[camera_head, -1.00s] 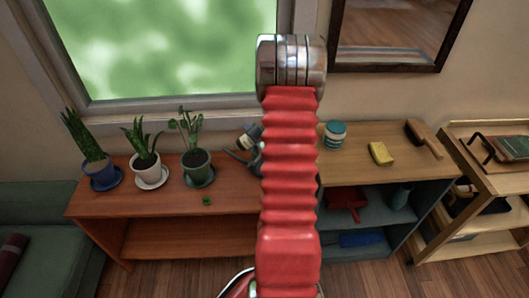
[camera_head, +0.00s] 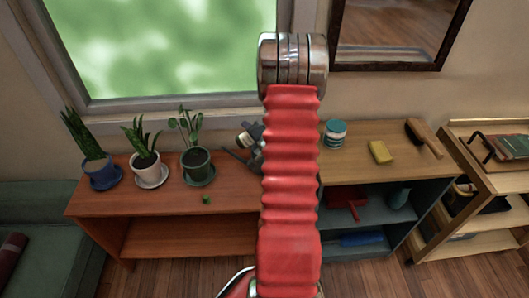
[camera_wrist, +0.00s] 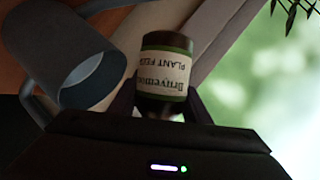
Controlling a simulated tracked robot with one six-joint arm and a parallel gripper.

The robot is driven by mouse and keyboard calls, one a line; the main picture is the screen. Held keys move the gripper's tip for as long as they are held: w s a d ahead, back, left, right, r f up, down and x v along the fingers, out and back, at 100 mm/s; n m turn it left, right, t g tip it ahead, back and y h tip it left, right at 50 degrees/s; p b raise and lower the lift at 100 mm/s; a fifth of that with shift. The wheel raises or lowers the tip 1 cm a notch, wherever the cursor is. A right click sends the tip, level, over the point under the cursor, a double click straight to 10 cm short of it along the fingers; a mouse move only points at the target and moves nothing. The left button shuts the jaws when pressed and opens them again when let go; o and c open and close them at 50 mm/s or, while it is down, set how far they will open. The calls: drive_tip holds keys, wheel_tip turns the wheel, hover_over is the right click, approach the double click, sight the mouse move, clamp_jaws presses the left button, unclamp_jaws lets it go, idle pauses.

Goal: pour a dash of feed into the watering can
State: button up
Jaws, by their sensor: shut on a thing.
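My gripper (camera_wrist: 160,98) is shut on a brown bottle (camera_wrist: 166,52) with a cream label reading "plant feed", its lettering upside down in the wrist view. The grey watering can (camera_wrist: 62,45) is just left of the bottle in the wrist view, its round open rim towards the bottle. A gap shows between the rim and the bottle. In the head view the bottle (camera_head: 247,136) shows tilted beside my red arm, over the wooden shelf top. My arm hides most of the can and gripper there. No flowing liquid can be made out.
Three potted plants (camera_head: 146,165) stand on saucers on the left of the brown shelf (camera_head: 120,205). A small green bit (camera_head: 206,199) lies near its front edge. A striped jar (camera_head: 335,133), a yellow sponge (camera_head: 380,152) and a brush (camera_head: 421,136) sit to the right.

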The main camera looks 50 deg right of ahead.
drive_tip(key=shift+w+r+m+p, duration=0.1)
drive_tip(key=shift+r+m+p, duration=0.15)
drive_tip(key=shift+m+p, duration=0.1)
idle(0.8)
drive_tip(key=shift+w+a+f+m+t+y+p, duration=0.2)
drive_tip(key=shift+f+m+t+y+p, duration=0.25)
drive_tip(key=shift+m+t+p, duration=0.4)
idle(2.4)
drive_tip(key=shift+w+a+f+t, duration=0.1)
drive_tip(key=shift+a+f+t, duration=0.05)
drive_tip(key=shift+a+t, duration=0.1)
idle(1.8)
drive_tip(key=shift+m+y, duration=0.25)
drive_tip(key=shift+m, duration=0.25)
idle(0.9)
